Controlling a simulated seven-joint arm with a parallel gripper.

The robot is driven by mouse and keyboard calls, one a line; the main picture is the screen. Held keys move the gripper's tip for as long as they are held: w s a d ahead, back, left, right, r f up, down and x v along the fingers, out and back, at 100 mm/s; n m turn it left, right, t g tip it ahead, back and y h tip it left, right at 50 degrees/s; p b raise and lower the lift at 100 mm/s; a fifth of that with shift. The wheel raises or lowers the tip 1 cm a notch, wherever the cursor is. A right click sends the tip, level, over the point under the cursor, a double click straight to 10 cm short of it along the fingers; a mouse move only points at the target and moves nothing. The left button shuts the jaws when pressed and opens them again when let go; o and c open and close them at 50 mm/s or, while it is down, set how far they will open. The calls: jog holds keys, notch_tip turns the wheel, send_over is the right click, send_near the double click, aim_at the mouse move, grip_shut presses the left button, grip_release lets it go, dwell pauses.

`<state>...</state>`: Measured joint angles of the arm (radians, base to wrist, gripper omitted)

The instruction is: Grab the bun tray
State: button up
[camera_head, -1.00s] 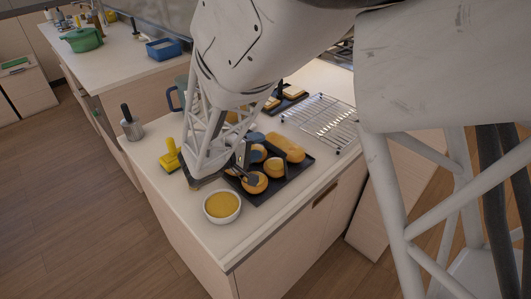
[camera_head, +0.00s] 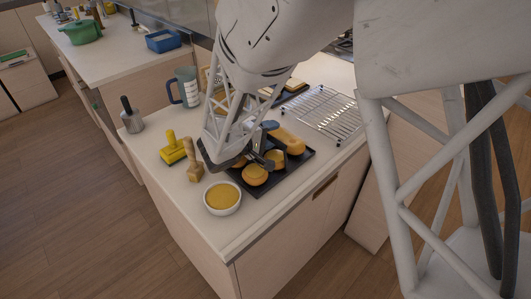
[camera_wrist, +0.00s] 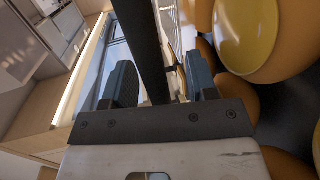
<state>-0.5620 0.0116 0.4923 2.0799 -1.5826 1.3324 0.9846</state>
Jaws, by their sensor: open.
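The bun tray (camera_head: 301,163) is a dark, flat tray with several golden buns on it, on the light counter near its front edge. In the head view my gripper (camera_head: 262,157) is low over the tray's left-middle part, and my arm hides part of the tray. In the wrist view my gripper (camera_wrist: 160,82) is open, with its two fingers apart. A dark bar, which looks like the tray's edge (camera_wrist: 147,50), runs between the fingers. Large buns (camera_wrist: 245,35) show close on the right. I cannot tell whether either finger touches the tray.
A bowl of yellow filling (camera_head: 222,197) stands in front of the tray. A wooden tool (camera_head: 194,165) and a yellow-handled tool (camera_head: 173,148) stand left of it. A wire rack (camera_head: 325,112) lies behind right. A grey jug (camera_head: 186,87) stands behind left.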

jog(key=shift+c, duration=0.2)
dwell(0.4)
grip_shut()
dwell(1.2)
